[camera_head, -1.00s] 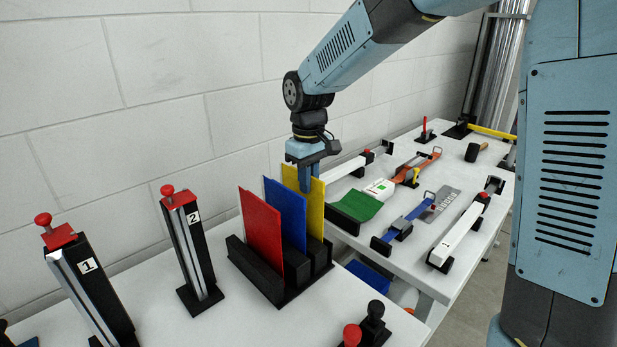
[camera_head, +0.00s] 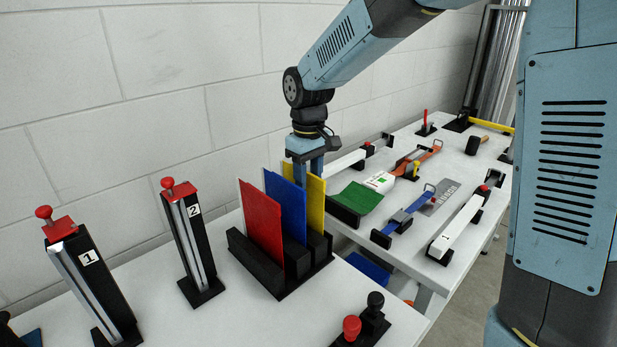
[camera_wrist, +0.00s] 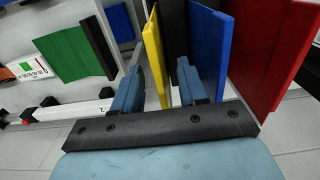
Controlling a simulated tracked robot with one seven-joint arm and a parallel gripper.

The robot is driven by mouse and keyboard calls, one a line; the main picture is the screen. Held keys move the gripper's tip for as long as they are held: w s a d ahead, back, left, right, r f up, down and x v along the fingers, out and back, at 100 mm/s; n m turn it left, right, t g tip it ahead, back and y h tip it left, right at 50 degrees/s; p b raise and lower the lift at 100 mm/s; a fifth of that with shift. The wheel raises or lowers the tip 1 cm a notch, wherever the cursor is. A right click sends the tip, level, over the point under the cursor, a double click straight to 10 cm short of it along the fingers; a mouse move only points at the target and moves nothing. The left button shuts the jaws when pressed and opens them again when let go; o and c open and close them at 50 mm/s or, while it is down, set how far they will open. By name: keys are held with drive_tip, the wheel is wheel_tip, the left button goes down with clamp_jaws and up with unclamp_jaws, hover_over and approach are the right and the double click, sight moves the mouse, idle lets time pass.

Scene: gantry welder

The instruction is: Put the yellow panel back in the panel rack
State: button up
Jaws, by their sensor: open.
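The yellow panel (camera_head: 317,205) stands upright at the right end of the black panel rack (camera_head: 257,264), beside the blue panel (camera_head: 291,200); the red panel (camera_head: 262,222) is at the rack's left. My gripper (camera_head: 308,176) is at the top of the yellow panel, partly hidden behind the blue one. In the wrist view my gripper (camera_wrist: 158,80) is open. The yellow panel (camera_wrist: 154,50) runs between its two fingers, and the right finger lies between yellow and blue (camera_wrist: 208,45). I cannot tell whether either finger touches a panel. The foot of the yellow panel is largely hidden in the head view.
Red-topped posts 1 (camera_head: 92,275) and 2 (camera_head: 188,240) stand left of the rack. A red and a black knob (camera_head: 362,318) are at the front. A second table (camera_head: 405,251) on the right holds clamps and a green piece (camera_head: 358,199). The wall is close behind.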

wheel_tip(320, 180, up, 13)
drive_tip(key=s+d+r+m+t, duration=0.15)
drive_tip(key=s+d, duration=0.25)
drive_tip(key=d, duration=0.4)
drive_tip(key=s+d+r+m+t, duration=0.1)
drive_tip(key=s+d+r+m, duration=0.2)
drive_tip(key=d, duration=0.6)
drive_tip(key=s+d+f+m+t, duration=0.3)
drive_tip(key=s+d+f+m, duration=0.2)
drive_tip(key=s+d, duration=0.6)
drive_tip(key=shift+s+d+f, duration=0.3)
drive_tip(key=shift+s+f, duration=0.15)
drive_tip(key=shift+s, duration=0.65)
